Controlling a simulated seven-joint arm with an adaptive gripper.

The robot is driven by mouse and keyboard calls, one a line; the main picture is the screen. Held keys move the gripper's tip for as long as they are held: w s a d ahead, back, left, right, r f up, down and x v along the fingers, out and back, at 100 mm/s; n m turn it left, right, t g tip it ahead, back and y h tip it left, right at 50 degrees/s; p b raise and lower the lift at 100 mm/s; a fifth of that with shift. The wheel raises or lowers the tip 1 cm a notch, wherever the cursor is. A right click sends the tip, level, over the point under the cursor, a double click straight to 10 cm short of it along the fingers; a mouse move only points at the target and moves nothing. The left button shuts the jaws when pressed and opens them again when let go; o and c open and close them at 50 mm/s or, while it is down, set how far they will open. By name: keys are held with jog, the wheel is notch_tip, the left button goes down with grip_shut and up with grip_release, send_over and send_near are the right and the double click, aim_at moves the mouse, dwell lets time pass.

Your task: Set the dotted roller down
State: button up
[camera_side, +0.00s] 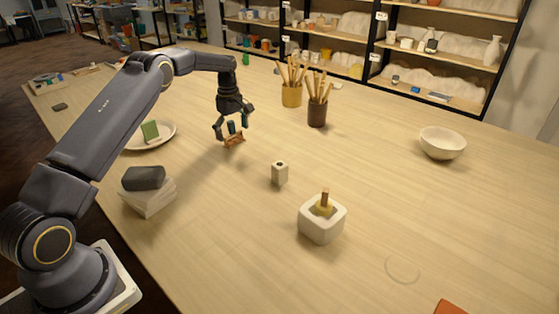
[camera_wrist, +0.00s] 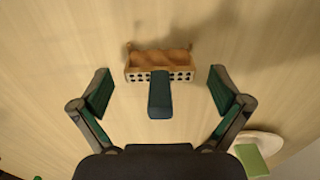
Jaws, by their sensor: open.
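The dotted roller (camera_wrist: 158,76) shows in the wrist view as a pale band with rows of dark dots, with a dark teal handle (camera_wrist: 159,98) rising toward the camera. A brown wavy-topped piece (camera_wrist: 158,58), apparently a cradle, lies right along the band; whether the roller rests fully in it I cannot tell. In the side view the brown piece (camera_side: 234,141) is on the table, with the teal handle upright above it. My gripper (camera_side: 231,129) is open over it, and the wrist view shows its fingers (camera_wrist: 159,90) apart on both sides of the handle, not touching it.
A small beige block with a hole (camera_side: 280,175) and a white pot with a wooden-handled tool (camera_side: 321,226) stand in front right. Brush jars (camera_side: 317,114) are behind. A plate (camera_side: 167,137) with a green block is at left. A bowl (camera_side: 442,145) stands far right, with bare table between.

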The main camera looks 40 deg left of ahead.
aim_at(235, 141)
notch_tip(235, 141, up, 10)
jog(key=s+d+r+m+t, duration=0.1)
jog(key=s+d+r+m, duration=0.4)
jog(key=r, duration=0.3)
jog(key=s+d+r+m+t, duration=0.2)
jog(key=s+d+r+m, duration=0.1)
jog(key=s+d+r, duration=0.35)
jog(key=s+d+f+m+t, duration=0.1)
jog(key=s+d+m, duration=0.4)
jog(key=s, duration=0.6)
jog(key=s+d+f+m+t, duration=0.1)
jog(key=s+d+f+m, duration=0.3)
jog(key=s, duration=0.7)
jog(key=shift+s+d+m+t, duration=0.3)
jog(key=shift+d+m, duration=0.2)
jog(key=shift+d, duration=0.5)
